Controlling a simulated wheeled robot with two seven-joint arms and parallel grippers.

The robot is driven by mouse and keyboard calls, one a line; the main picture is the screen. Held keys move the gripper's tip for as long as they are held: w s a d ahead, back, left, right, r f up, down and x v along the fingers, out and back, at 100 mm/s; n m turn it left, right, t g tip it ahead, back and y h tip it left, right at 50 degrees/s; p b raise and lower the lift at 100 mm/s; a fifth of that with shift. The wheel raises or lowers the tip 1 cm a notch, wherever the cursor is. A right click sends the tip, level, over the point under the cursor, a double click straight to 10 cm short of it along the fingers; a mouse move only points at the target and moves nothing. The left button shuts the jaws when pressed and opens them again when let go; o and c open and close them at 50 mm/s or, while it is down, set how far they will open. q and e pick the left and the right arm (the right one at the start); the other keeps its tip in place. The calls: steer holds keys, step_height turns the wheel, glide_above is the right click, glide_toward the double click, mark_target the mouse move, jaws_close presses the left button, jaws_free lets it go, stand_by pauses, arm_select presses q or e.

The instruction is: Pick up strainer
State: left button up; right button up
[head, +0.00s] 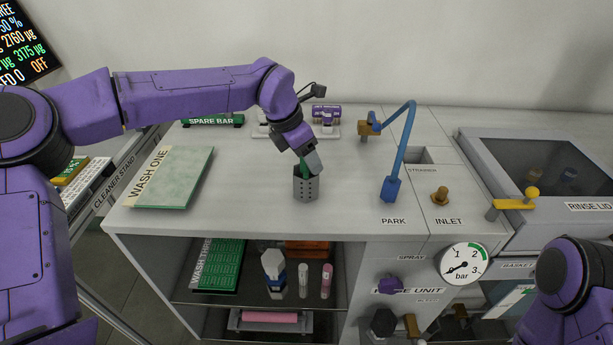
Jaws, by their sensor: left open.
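The strainer appears to be the grey perforated cylinder (305,188) standing upright on the light grey counter top, near its front edge. My left gripper (309,168) reaches down from above to the cylinder's top rim, with its jaws open. Green shows between the gripper and the rim; I cannot tell whether it is part of the fingers or of the cylinder. The gripper hides part of the cylinder's top, and I cannot tell whether they touch. My right arm shows at the lower right, but its gripper is out of view.
A green board (180,178) marked WASH ONE lies left on the counter (250,205). Bottles (273,268) stand on the shelf below. Counter around the cylinder is clear.

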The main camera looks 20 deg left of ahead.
arm_select(q)
steer(key=shift+s+r, duration=0.1)
steer(key=shift+c, duration=0.3)
steer(key=c, duration=1)
jaws_close()
steer(key=shift+r, duration=0.1)
